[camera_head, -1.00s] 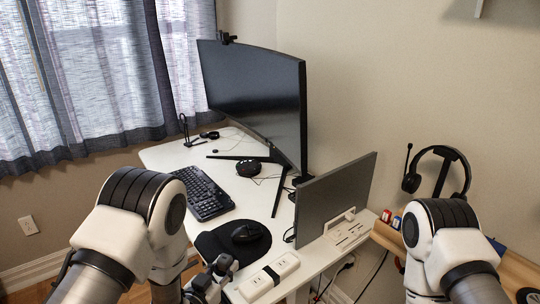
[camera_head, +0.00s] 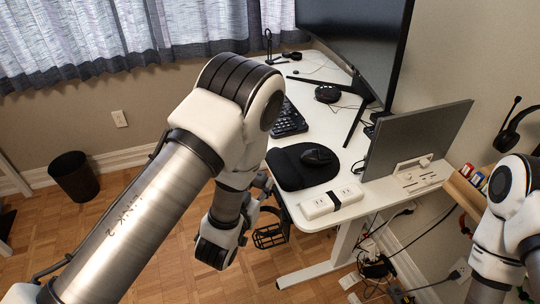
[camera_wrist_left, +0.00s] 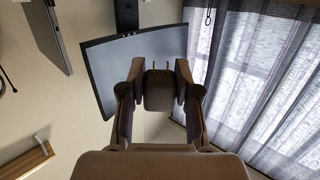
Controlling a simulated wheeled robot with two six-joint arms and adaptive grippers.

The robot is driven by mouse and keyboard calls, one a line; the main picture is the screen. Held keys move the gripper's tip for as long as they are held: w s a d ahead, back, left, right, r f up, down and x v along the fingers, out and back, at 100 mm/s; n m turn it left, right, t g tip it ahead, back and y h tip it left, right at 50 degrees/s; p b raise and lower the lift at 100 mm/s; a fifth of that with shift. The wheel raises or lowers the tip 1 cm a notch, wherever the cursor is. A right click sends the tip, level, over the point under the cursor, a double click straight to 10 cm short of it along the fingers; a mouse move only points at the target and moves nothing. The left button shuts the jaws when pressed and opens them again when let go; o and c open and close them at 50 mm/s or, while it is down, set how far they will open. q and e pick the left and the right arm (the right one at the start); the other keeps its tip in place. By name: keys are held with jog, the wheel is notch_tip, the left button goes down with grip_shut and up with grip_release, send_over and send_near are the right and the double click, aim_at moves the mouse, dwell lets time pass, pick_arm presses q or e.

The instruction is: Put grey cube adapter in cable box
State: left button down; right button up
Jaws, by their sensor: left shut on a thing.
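The grey cube adapter (camera_wrist_left: 158,90) sits between the fingers of my left gripper (camera_wrist_left: 158,72) in the left wrist view, with its two prongs pointing up in the picture. The fingers are shut on its sides. In the head view my left gripper (camera_head: 264,188) is beside the desk's near left edge, partly behind my own arm; the adapter cannot be made out there. A black open-framed basket (camera_head: 270,236) shows just below that gripper, by the desk edge. I cannot tell whether it is the cable box. My right gripper is out of view.
The white desk (camera_head: 345,225) holds a white power strip (camera_head: 332,201), a mouse on a black mat (camera_head: 290,172), a keyboard (camera_head: 289,121) and monitors (camera_head: 418,138). Cables and plugs (camera_head: 376,266) lie below it. A black bin (camera_head: 75,177) stands at left on open floor.

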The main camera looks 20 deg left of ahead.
pick_arm(q)
jog(key=s+d+r+m+g+h, duration=0.2)
jog(key=s+d+m+h, duration=0.15)
jog(key=d+h, duration=0.2)
jog(key=s+d+r+m+g+h, duration=0.1)
jog(key=s+d+r+m+h, duration=0.25)
jog(key=d, duration=0.25)
notch_tip(320, 180, down, 6)
jog(key=w+d+m+g+h, duration=0.1)
jog(key=w+m+g+h, duration=0.1)
jog(key=m+g+h, duration=0.4)
jog(key=m+g, duration=0.3)
jog(key=g, duration=0.3)
jog(key=shift+w+d, duration=0.2)
jog(key=shift+w, duration=0.1)
